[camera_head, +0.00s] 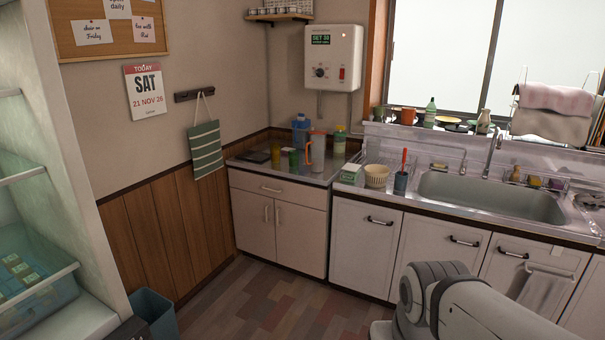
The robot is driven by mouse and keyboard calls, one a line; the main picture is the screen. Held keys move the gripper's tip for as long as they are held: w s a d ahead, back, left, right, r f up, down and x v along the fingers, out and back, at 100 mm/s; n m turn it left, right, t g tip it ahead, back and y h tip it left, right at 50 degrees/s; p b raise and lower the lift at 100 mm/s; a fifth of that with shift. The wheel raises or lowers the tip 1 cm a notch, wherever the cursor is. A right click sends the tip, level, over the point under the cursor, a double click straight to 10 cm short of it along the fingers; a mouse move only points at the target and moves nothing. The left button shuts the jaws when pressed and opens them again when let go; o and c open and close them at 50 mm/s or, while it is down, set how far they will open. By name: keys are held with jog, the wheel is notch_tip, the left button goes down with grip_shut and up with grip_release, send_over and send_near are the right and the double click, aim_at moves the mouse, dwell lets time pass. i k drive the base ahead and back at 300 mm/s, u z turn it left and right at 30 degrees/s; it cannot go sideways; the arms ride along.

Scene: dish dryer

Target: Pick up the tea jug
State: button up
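A tall clear jug with an orange handle (316,150), which looks like the tea jug, stands upright on the low counter (250,167) in the corner. Its handle faces left in the picture. What is inside it is too small to tell. My own pale arm (470,305) shows at the bottom right, well in front of the counters and apart from the jug. My gripper is not in view.
A sink (490,195) lies right. A blue bin (155,311) stands bottom left. The floor (270,305) before the cabinets looks clear.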

aim_at(318, 141)
jog(key=u, duration=0.05)
jog(key=i, duration=1.05)
jog(key=u, duration=0.3)
jog(key=i, duration=2.7)
jog(key=z, duration=0.75)
jog(key=k, duration=0.7)
jog(key=z, duration=0.25)
jog(key=i, duration=0.8)
jog(key=u, duration=0.05)
